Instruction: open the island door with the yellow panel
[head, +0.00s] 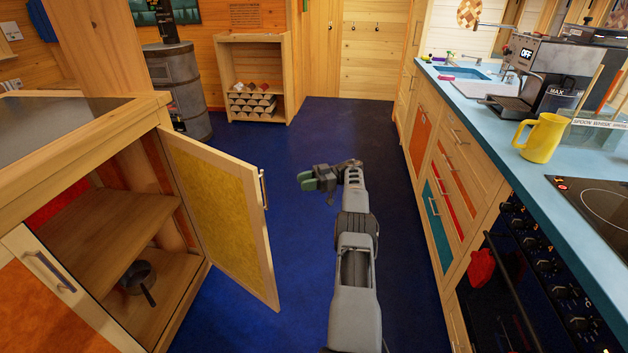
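The island door with the yellow panel (222,213) stands swung wide open on the left, its light wood frame out over the blue floor. Its metal bar handle (264,189) is on the door's free edge. The island (120,120) shows its open inside, with a wooden shelf and a dark pan (138,276) below it. My gripper (306,181) is in mid-picture, above the floor and to the right of the door handle, apart from it. Its fingers point left and are seen small; I cannot tell whether they are open or shut.
A second island door with an orange panel (35,315) is shut at lower left. On the right is a counter (500,130) with drawers, a yellow jug (541,138) and an oven (530,290). Blue floor (330,130) is clear between. A stove (180,88) and log rack stand behind.

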